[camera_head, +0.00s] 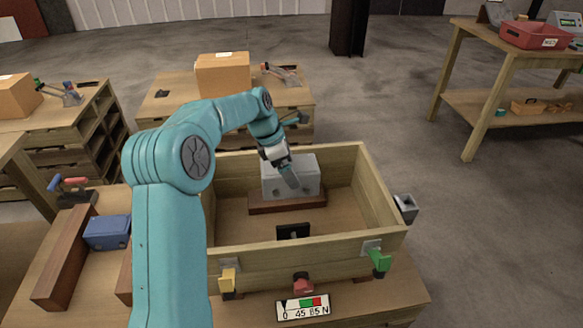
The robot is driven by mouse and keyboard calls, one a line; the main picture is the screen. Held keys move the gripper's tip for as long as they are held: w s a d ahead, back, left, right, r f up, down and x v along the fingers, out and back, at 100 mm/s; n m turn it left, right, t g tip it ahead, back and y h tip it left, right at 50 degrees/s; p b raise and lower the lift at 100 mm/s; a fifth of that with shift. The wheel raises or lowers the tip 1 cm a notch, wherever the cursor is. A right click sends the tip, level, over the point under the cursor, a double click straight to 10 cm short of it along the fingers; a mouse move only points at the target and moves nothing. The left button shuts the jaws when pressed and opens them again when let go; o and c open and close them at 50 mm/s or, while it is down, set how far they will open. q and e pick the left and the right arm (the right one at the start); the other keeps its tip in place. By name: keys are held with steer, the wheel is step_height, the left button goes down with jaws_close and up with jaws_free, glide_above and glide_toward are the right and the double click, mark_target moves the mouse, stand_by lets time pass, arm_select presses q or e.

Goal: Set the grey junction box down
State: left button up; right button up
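The grey junction box (306,176) is upright inside a wooden crate (383,205), at its back middle. Its bottom is at the top of a brown block (290,204); I cannot tell whether it rests on it or hangs just above. My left gripper (288,178) reaches down over the box from the upper left. One finger lies against its near face; the other is hidden, and the gripper looks shut on the box. My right gripper is not in view.
The crate walls surround the box. A small black piece (293,231) stands near the front wall. A blue box (107,232) and wooden bars lie left.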

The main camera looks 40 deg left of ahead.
arm_select(q)
step_height(320, 180, down, 14)
steer(key=b, duration=0.1)
steer(key=shift+w+r+b, duration=0.15)
steer(key=shift+w+b, duration=0.05)
steer(key=shift+b, duration=0.15)
